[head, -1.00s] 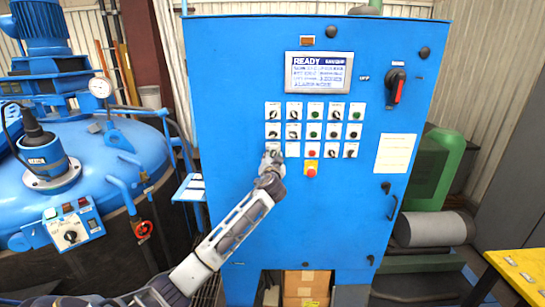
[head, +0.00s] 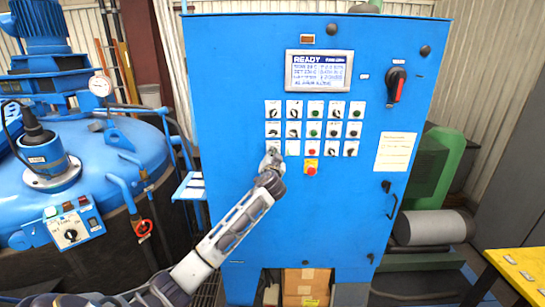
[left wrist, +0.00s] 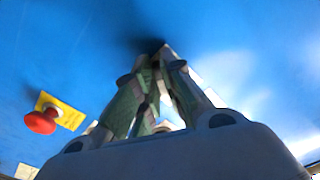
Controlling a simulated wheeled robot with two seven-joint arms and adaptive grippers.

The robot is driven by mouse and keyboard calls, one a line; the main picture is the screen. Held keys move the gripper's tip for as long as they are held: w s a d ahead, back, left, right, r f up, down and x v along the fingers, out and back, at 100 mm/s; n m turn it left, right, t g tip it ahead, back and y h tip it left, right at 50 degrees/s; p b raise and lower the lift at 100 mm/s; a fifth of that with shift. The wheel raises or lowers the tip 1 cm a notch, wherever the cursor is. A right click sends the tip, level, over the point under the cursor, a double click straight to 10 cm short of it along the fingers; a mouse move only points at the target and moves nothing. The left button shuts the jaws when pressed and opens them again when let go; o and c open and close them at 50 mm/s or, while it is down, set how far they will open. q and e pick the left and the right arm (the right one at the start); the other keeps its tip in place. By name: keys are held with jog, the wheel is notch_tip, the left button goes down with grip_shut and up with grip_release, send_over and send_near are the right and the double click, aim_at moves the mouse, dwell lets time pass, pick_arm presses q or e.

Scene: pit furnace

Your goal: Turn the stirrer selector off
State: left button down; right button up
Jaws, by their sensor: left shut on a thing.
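My left gripper (head: 272,157) is at the lower left switch of the control grid on the blue cabinet (head: 235,210). It is shut on that selector switch, whose white label plate (head: 272,145) shows just above the fingers. The knob itself is hidden behind the fingers. I cannot read whether this label names the stirrer. In the left wrist view the fingers (left wrist: 160,85) are close together against the blue panel. My right gripper is not in view.
A red emergency button (head: 310,170) on a yellow plate sits just right of the gripper; it also shows in the left wrist view (left wrist: 41,122). Several switches and buttons fill the grid above. A display (head: 319,70) is above them. A blue furnace (head: 110,150) stands left.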

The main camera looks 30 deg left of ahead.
pick_arm(q)
jog(key=n+b, duration=1.1)
jog(key=n, duration=0.1)
jog(key=shift+w+d, duration=0.1)
jog(key=shift+d, duration=0.05)
dwell(1.3)
jog(key=c, duration=1.5)
grip_release()
